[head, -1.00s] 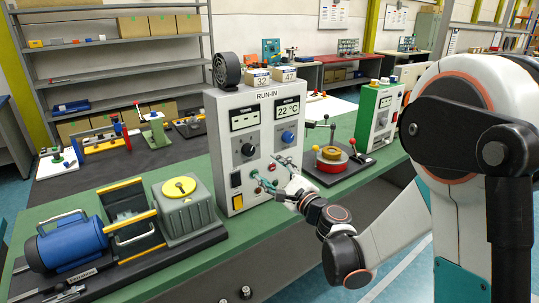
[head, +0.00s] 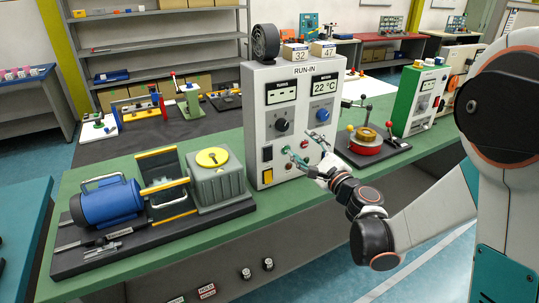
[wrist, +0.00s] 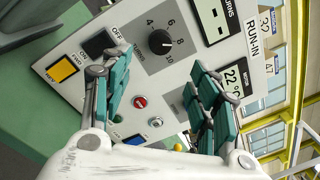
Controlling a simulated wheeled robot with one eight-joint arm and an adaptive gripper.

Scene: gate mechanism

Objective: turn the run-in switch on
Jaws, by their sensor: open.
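The grey-white RUN-IN box (head: 293,87) stands on the green bench. Low on the left of its face are a black switch part (head: 267,153) and a yellow part (head: 267,175). The wrist view shows the black part (wrist: 98,44) beside an OFF label, with the yellow part (wrist: 62,69) next to it. I cannot tell whether the switch is on. My gripper (head: 303,150) is open and empty in front of the lower right of the face. In the wrist view its teal fingers (wrist: 150,82) stand apart, with a red button (wrist: 140,102) showing between them.
A black dial (wrist: 159,42) and a blue knob (head: 323,115) are on the face. A blue motor (head: 108,203) and grey gearbox (head: 217,180) stand left of the box. A red-and-yellow rotary fixture (head: 366,143) stands right. The floor in front is clear.

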